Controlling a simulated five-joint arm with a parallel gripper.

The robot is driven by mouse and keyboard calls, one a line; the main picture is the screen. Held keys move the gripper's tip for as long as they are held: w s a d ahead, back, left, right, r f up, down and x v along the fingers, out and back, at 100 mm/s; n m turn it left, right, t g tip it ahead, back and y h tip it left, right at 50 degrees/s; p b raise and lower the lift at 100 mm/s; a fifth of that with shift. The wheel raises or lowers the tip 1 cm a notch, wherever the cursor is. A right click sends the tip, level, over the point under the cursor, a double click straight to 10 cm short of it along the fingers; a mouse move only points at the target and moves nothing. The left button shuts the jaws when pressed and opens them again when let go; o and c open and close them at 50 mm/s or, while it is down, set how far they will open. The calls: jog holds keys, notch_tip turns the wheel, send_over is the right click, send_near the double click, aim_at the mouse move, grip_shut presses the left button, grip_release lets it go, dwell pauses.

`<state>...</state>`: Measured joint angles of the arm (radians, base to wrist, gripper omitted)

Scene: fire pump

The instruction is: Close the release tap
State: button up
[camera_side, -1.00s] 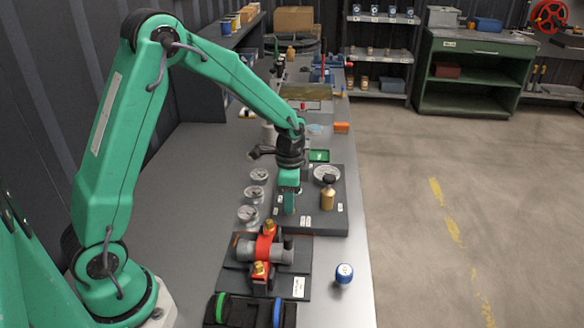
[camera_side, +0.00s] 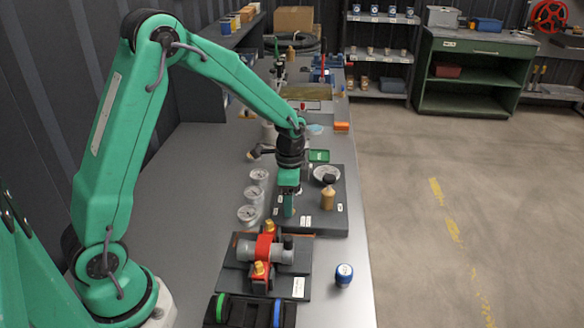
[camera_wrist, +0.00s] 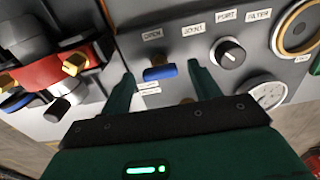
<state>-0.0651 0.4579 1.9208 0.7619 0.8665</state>
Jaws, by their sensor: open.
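The tap has a blue handle (camera_wrist: 160,72) with a brass part behind it. In the wrist view it lies crosswise on the dark panel (camera_wrist: 185,28), below a label that seems to read OPEN. My gripper (camera_wrist: 161,74) is open, with one green finger on each side of the blue handle. Contact between fingers and handle cannot be told. In the side view my gripper (camera_side: 289,210) points straight down at the left part of the panel (camera_side: 322,226) and hides the tap.
A black knob (camera_wrist: 228,53) and a round gauge (camera_wrist: 268,95) are right of the handle. A red-clamped pipe fitting with brass knobs (camera_side: 266,250) stands in front of the panel. Loose gauges (camera_side: 247,213) lie to its left.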

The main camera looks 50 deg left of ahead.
notch_tip(320, 180, up, 7)
jog(key=shift+r, duration=0.45)
dwell(0.5)
jog(key=s+d+r+n+t, duration=0.1)
jog(key=s+r+n, duration=0.3)
jog(key=s, duration=0.6)
jog(key=s+d+r+n+t, duration=0.1)
jog(key=s+r+n+t, duration=0.3)
jog(key=s+r, duration=0.3)
jog(key=shift+s+d+r+n+t, duration=0.35)
jog(key=shift+s+n, duration=0.25)
jog(key=shift+s, duration=1.3)
jog(key=shift+f, duration=0.1)
